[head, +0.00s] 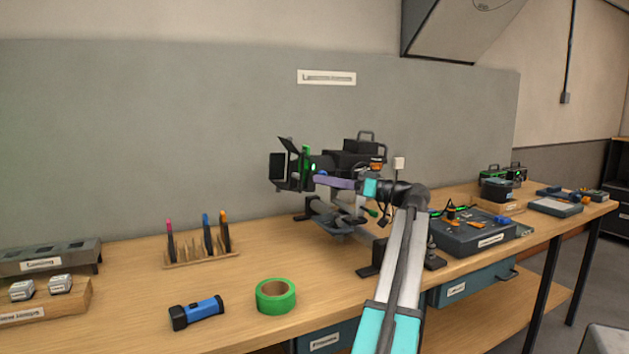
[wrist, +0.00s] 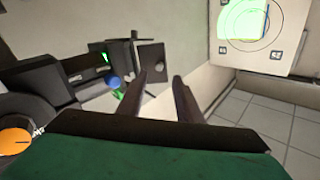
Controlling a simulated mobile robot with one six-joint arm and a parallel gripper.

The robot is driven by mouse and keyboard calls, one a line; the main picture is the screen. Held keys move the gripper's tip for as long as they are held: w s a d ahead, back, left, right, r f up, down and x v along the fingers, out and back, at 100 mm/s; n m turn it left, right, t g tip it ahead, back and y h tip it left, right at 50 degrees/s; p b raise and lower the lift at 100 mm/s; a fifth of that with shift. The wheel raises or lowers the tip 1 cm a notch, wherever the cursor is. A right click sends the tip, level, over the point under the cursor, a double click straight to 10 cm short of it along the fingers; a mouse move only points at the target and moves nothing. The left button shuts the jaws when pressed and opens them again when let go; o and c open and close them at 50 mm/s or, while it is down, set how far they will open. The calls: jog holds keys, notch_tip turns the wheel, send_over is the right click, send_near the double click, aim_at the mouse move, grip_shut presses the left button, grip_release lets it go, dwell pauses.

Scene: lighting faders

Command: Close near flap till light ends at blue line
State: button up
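The black lamp (head: 345,160) stands on the bench with dark flaps (head: 290,165) at its left end. In the wrist view the lamp (wrist: 60,80) is at left, with a dark flap (wrist: 151,55) just beyond the left fingertip; touching or apart cannot be told. My gripper (wrist: 160,82) has its two fingers apart with nothing seen between them. In the head view my gripper (head: 333,182) is beside the lamp, its fingertips hard to make out. A pale panel (wrist: 225,52) at the wrist view's top right carries a circle, a bright green light patch (wrist: 238,18) and a blue line (wrist: 267,22).
A blue knob (wrist: 113,82) and an orange knob (wrist: 15,141) are on the lamp side. Green tape (head: 276,296), a flashlight (head: 196,312) and a pen rack (head: 200,250) are on the bench at left. A dark control box (head: 465,238) lies right of my arm.

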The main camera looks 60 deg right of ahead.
jog(key=s, duration=0.7)
jog(key=shift+d+f, duration=0.35)
jog(key=shift+d, duration=0.05)
jog(key=shift+s+f, duration=0.1)
